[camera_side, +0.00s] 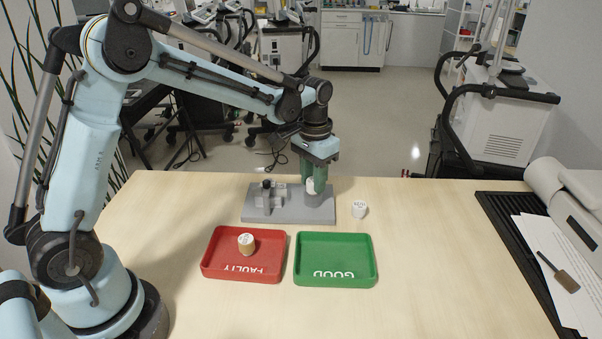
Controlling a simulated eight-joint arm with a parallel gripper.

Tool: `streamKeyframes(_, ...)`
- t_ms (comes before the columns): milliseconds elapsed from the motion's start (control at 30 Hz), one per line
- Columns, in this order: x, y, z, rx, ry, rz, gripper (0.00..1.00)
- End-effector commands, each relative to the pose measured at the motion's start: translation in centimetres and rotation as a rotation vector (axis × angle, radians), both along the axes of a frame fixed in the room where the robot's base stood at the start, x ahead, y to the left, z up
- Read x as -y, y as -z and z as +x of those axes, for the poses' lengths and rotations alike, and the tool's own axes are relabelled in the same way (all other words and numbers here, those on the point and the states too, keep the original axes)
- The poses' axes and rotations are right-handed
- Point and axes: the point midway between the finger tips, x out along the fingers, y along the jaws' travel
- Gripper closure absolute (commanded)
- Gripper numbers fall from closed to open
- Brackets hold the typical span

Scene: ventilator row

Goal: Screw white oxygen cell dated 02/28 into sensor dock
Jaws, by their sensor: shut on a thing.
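My gripper (314,188) has green fingers and points down over the right part of the grey sensor dock plate (290,212). It is shut on a small white cell (310,186), mostly hidden by the fingers. I cannot tell whether this cell touches the dock or is threaded in it. Another white cell (359,209) stands on the table just right of the dock, with dark marks too small to read. A tan cell with a white top (246,243) stands in the red FAULTY tray (213,265).
The green GOOD tray (335,252) is empty, right of the red tray. A grey fixture block with a dark knob (267,197) stands on the dock's left part. A black mat (515,245), papers and a brown-handled tool lie at right. The table between is clear.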

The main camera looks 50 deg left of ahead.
Motion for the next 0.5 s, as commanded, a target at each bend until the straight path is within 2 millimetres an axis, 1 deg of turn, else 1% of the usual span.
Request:
streamKeyframes(67, 0.00, 0.00, 0.00, 0.000, 0.017, 0.000, 0.99)
streamKeyframes(133, 0.00, 0.00, 0.00, 0.000, 0.070, 0.000, 0.99)
streamKeyframes(400, 0.00, 0.00, 0.00, 0.000, 0.409, 0.000, 0.99)
streamKeyframes(500, 0.00, 0.00, 0.00, 0.000, 0.491, 0.000, 0.99)
